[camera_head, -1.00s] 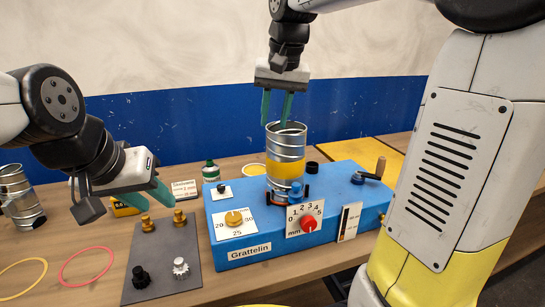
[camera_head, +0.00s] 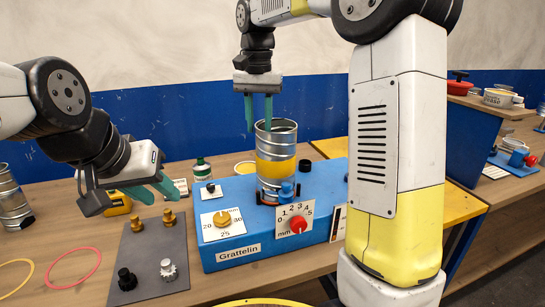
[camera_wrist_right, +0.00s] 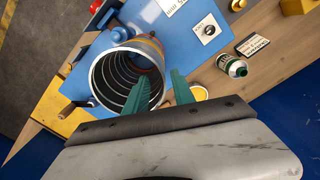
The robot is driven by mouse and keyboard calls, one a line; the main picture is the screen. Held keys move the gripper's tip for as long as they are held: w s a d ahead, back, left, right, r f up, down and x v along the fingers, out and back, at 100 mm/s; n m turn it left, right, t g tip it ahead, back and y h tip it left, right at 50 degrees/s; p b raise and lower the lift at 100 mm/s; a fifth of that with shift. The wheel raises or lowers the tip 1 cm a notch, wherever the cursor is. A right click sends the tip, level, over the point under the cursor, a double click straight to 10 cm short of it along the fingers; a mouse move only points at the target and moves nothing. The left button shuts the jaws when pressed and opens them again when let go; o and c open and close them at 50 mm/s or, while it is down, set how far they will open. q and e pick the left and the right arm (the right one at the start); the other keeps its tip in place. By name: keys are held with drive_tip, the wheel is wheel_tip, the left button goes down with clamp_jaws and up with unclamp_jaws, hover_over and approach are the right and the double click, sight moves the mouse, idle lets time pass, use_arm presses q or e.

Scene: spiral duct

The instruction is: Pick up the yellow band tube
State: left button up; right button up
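The yellow band tube (camera_head: 276,172) is a ribbed metal cylinder with a yellow band, standing upright on the blue machine (camera_head: 235,190). Its open top also faces me in the right wrist view (camera_wrist_right: 122,78). My right gripper (camera_head: 259,122) points down at the tube's left rim, fingers apart. One teal finger overlaps the tube's opening and the other is outside, to its left in the head view. In the right wrist view the right gripper (camera_wrist_right: 163,90) holds nothing; contact with the rim cannot be told. My left gripper (camera_head: 152,190) is open and empty, left of the machine.
A grey plate (camera_head: 150,255) with brass and black knobs lies left of the machine. Another metal tube (camera_head: 12,200) stands far left. A pink ring (camera_head: 73,268) lies front left.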

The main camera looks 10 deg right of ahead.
drive_tip(key=f, duration=0.7)
drive_tip(key=shift+w+a+f, duration=0.15)
drive_tip(key=shift+a, duration=0.1)
clamp_jaws()
idle(1.1)
